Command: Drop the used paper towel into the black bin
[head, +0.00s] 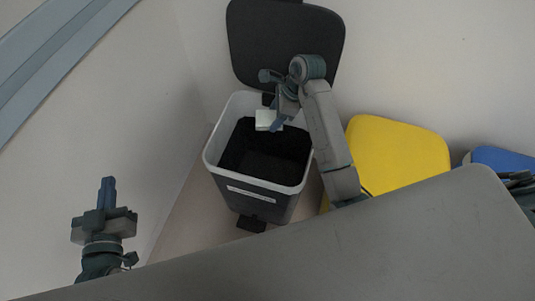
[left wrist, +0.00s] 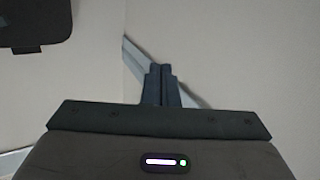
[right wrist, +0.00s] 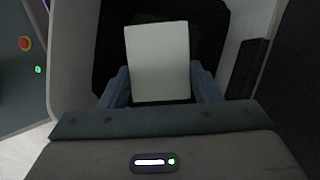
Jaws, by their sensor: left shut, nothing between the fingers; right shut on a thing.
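The black bin (head: 262,200) stands on the floor with a white rim and a pale label on its front. Its dark lid (head: 285,42) is tipped up against the wall. My right gripper (head: 277,122) is shut on the white paper towel (head: 266,120) and holds it above the bin's opening. In the right wrist view the towel (right wrist: 158,62) is a pale square between the blue fingers, with the dark bin inside behind it. My left gripper (head: 107,190) is shut and empty, left of the bin and apart from it. Its fingers also show together in the left wrist view (left wrist: 160,84).
A yellow-lidded bin (head: 398,152) stands right of the black bin, with a blue one (head: 505,160) further right. A grey surface (head: 350,250) fills the lower foreground. Walls close in behind and to the left. A pedal (head: 250,223) sticks out at the bin's foot.

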